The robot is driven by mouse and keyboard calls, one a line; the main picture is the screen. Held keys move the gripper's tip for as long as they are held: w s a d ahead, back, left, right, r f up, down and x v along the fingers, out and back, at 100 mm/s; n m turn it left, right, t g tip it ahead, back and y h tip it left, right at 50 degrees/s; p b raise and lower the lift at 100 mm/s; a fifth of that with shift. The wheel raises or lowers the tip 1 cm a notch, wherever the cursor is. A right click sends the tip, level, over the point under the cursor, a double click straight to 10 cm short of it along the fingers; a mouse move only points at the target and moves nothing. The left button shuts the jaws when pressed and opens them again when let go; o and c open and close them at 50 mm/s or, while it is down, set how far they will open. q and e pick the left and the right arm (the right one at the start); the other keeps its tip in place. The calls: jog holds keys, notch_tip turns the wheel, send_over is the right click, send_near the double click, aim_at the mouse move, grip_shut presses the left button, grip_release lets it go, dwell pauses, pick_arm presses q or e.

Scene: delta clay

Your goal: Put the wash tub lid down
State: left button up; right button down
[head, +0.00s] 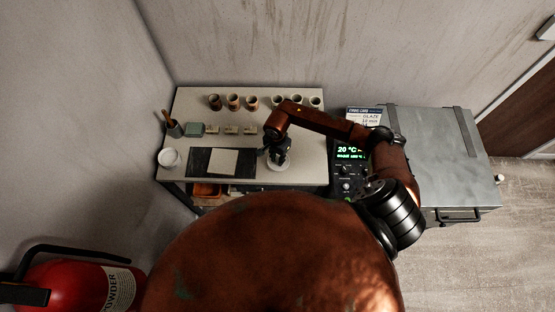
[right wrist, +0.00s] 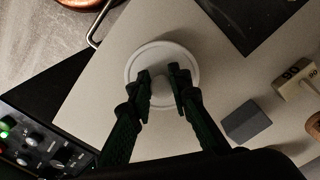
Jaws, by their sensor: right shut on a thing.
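The wash tub lid is a white round disc with a small knob. It shows in the head view (head: 279,167) near the front right of the worktable (head: 308,172), and in the right wrist view (right wrist: 158,52). My right gripper (head: 279,156) is above it, pointing down, and its fingers (right wrist: 159,73) are shut on the lid's knob. The lid lies level over bare tabletop; I cannot tell whether it touches the surface. A white round tub (head: 169,158), likely the wash tub, stands at the table's left front. My left gripper is out of view.
A dark board with a pale sheet (head: 222,162) lies left of the lid. Small blocks (head: 231,129) and a grey-green box (head: 194,129) sit mid-table. A control panel (head: 346,171) and grey chest (head: 440,150) stand right.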

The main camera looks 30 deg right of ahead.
jog(key=shift+f, duration=0.85)
jog(key=shift+f, duration=0.15)
jog(key=c, duration=1.8)
grip_release()
